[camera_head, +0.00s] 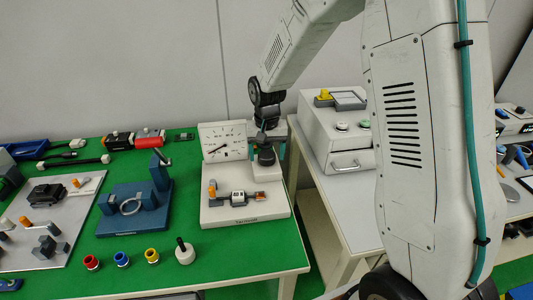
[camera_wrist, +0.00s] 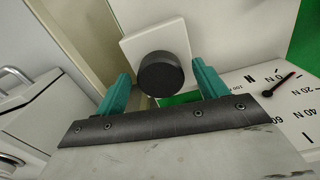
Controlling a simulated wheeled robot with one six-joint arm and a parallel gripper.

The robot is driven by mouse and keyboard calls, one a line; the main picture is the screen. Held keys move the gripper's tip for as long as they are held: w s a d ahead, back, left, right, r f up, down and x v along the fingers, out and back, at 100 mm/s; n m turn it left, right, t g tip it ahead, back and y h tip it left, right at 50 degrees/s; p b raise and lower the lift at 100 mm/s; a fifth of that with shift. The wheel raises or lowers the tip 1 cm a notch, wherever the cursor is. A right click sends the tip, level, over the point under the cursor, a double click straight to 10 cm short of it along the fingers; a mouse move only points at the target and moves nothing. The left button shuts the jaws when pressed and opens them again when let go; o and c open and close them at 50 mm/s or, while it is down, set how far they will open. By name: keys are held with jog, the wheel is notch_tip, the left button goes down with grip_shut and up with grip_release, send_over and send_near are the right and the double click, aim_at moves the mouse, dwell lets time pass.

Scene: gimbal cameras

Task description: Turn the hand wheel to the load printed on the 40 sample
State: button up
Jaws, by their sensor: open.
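The beige test stand (camera_head: 213,212) has a white dial plate (camera_head: 215,133) with a dark needle. The dial (camera_wrist: 291,105) shows newton marks, including 20 N and 40 N, in the wrist view. A dark round knob, seemingly the hand wheel (camera_head: 266,155), sits on the stand's right side. In the wrist view the hand wheel (camera_wrist: 165,74) lies between the teal fingers. My gripper (camera_wrist: 161,70) is open, with a visible gap on each side of the wheel. A small orange, grey and white assembly (camera_head: 238,198) lies on the stand's base. I cannot read a 40 on any sample.
Left of the stand are a blue fixture (camera_head: 135,208) and a grey plate with parts (camera_head: 75,190). Red (camera_head: 91,263), blue (camera_head: 121,259) and yellow (camera_head: 152,256) ringed pieces stand in front. A white cabinet (camera_head: 335,135) stands close on the right.

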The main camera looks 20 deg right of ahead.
aim_at(267, 154)
notch_tip(267, 154, up, 8)
jog(key=shift+f, duration=0.25)
dwell(0.7)
jog(key=n, duration=0.5)
jog(key=shift+w+d+r+n, duration=0.1)
jog(key=shift+w+r+n, duration=0.1)
jog(key=shift+n, duration=0.2)
jog(key=n, duration=0.7)
jog(key=shift+n, duration=0.3)
jog(key=shift+f, duration=3.9)
jog(key=c, duration=1)
